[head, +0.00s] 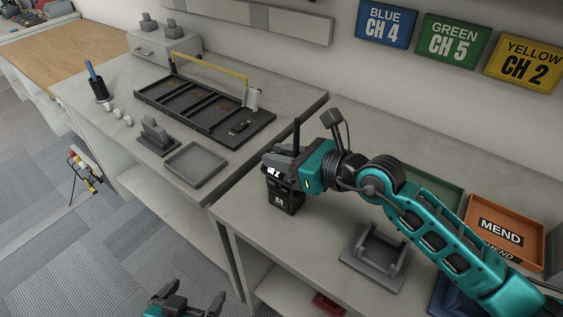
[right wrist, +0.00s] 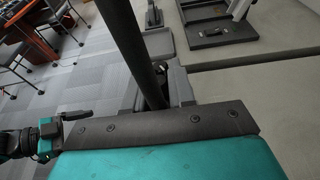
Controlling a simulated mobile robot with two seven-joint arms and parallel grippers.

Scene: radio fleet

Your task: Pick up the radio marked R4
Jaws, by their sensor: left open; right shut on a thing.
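The black radio marked R4 (head: 283,198) is upright at the left end of the near counter in the head view, its antenna pointing up. My right gripper (head: 281,172) is shut on its upper part. I cannot tell whether its base touches the counter. In the right wrist view the dark antenna (right wrist: 128,45) rises close to the camera, and the gripper hides most of the radio. My left gripper (head: 180,302) is open and empty at the bottom edge of the head view, low over the floor side.
A grey cradle (head: 372,262) stands on the near counter, with an orange MEND tray (head: 507,228) to its right. The far counter holds a grey tray (head: 195,164), a dark slotted rack (head: 205,106) and a pen cup (head: 100,90). A gap separates the counters.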

